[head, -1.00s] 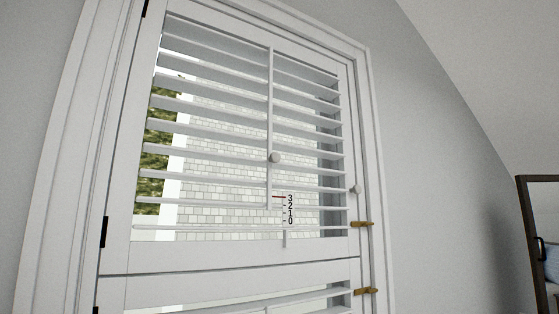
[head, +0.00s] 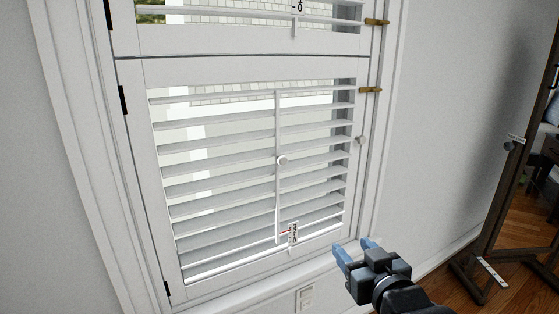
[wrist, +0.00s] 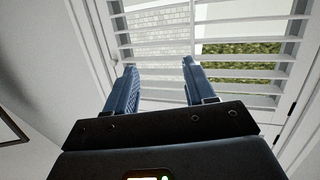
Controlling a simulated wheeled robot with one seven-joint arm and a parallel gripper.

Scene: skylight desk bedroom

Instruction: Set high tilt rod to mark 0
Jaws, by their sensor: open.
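The high shutter (head: 220,45) shows only its lower end at the top of the head view. Its number scale (head: 298,7) is cut off by the top edge, with the 0 still readable. The high tilt rod's knob and red pointer are out of the head view. My gripper (head: 357,246) is open and empty at the lower right, in front of the sill, well below the high shutter. In the wrist view its two blue fingers (wrist: 157,75) are apart with nothing between them. White slats (wrist: 240,50) lie beyond them; which shutter they belong to I cannot tell.
The low shutter (head: 138,130) is closed in its frame, with its own rod knob (head: 282,160) and small scale (head: 293,234). Brass catches (head: 371,90) and a side knob (head: 361,140) stick out at right. A dark-framed mirror (head: 510,150) stands further right.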

